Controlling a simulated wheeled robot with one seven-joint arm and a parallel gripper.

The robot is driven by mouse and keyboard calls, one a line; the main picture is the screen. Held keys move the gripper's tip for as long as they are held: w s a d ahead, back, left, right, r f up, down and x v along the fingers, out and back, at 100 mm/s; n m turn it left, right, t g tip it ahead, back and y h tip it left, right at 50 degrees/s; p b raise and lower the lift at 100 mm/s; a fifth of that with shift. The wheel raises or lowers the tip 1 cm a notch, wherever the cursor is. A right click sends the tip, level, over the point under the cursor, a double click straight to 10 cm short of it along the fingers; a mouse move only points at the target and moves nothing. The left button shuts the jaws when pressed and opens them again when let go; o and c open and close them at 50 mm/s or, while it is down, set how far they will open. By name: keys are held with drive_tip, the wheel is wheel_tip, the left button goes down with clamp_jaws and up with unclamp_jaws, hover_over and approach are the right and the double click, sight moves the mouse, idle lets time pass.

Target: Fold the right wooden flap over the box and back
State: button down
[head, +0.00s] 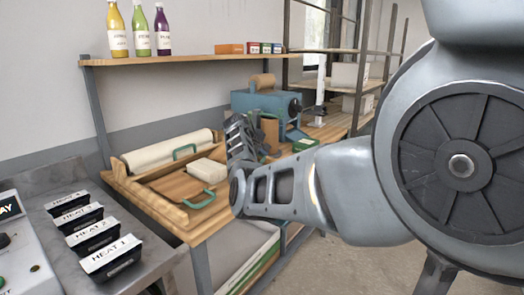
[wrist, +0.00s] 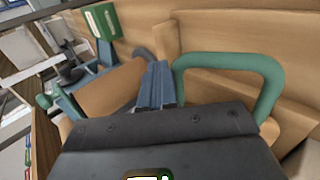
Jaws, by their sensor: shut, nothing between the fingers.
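The white box (head: 206,169) lies on the wooden folding board (head: 165,190) in the head view. Green handles stand on the board, one behind the box (head: 184,152) and one in front of it (head: 198,201). My gripper (head: 238,140) is at the right of the box, and my arm hides the board's right side there. In the wrist view my gripper (wrist: 156,84) is shut and empty. A large green handle (wrist: 228,62) on a wooden panel (wrist: 225,35) is just right of the fingers. I cannot tell whether they touch it, or which flap this is.
A paper roll (head: 168,150) lies behind the board. A blue machine (head: 265,102) stands to the right on the bench. Bottles (head: 140,30) and small boxes stand on the shelf (head: 185,58) above. Black HEAT boxes (head: 108,257) sit on the metal counter at left.

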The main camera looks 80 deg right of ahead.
drive_tip(key=shift+s+d+f+t+y, duration=0.1)
drive_tip(key=shift+d+f+t+y, duration=0.1)
drive_tip(key=shift+f+y, duration=0.15)
drive_tip(key=shift+s+d+f+t+y, duration=0.1)
drive_tip(key=shift+f+t+y, duration=0.15)
drive_tip(key=shift+f, duration=0.25)
drive_tip(key=shift+s+d+f+b, duration=0.15)
drive_tip(key=shift+d+f+b, duration=0.1)
drive_tip(key=shift+f+b, duration=0.3)
idle(0.6)
idle(0.4)
drive_tip(key=w+a+r+m+b, duration=0.35)
drive_tip(key=r+m+b, duration=0.3)
drive_tip(key=m, duration=0.25)
drive_tip(key=w+a+r+m+b, duration=0.2)
drive_tip(key=a+r+m+b, duration=0.2)
drive_tip(key=r+m+b, duration=0.4)
drive_tip(key=shift+m, duration=0.4)
drive_tip(key=x, duration=0.4)
drive_tip(key=a+f+p+x, duration=0.1)
drive_tip(key=x, duration=0.8)
drive_tip(key=shift+w+a+f+p, duration=0.25)
drive_tip(key=shift+a+f+p, duration=0.05)
drive_tip(key=shift+a+f, duration=0.05)
drive_tip(key=shift+f, duration=0.55)
